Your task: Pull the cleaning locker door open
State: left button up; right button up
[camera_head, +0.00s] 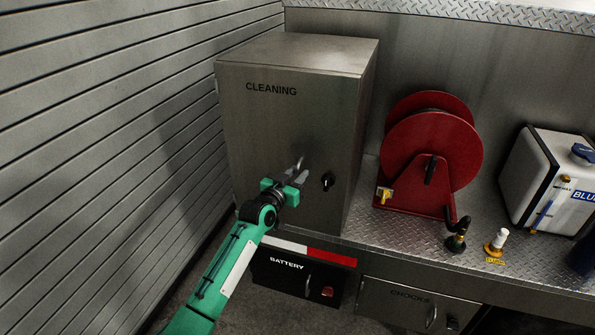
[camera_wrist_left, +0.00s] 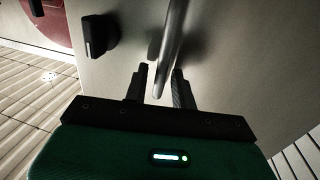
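The cleaning locker (camera_head: 290,120) is a grey metal box marked CLEANING, and its front door looks closed. A bar handle (camera_head: 300,163) stands off the door, with a black knob (camera_head: 328,181) to its right. My left gripper (camera_head: 297,176) is at the lower part of the handle. In the left wrist view, the handle (camera_wrist_left: 172,40) runs down between the two dark fingertips (camera_wrist_left: 161,84), which are apart with small gaps beside the bar. The black knob (camera_wrist_left: 98,36) shows at the upper left there. My right gripper is not in view.
A red hose reel (camera_head: 432,145) stands on the tread-plate deck right of the locker. A white container (camera_head: 540,175) is further right. The battery drawer (camera_head: 300,280) lies below the locker. A slatted wall (camera_head: 110,130) is close on the left.

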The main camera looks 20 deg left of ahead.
pick_arm(q)
jog(key=shift+w+d, duration=0.1)
jog(key=shift+w, duration=0.2)
grip_shut()
jog(key=shift+s+f, duration=0.1)
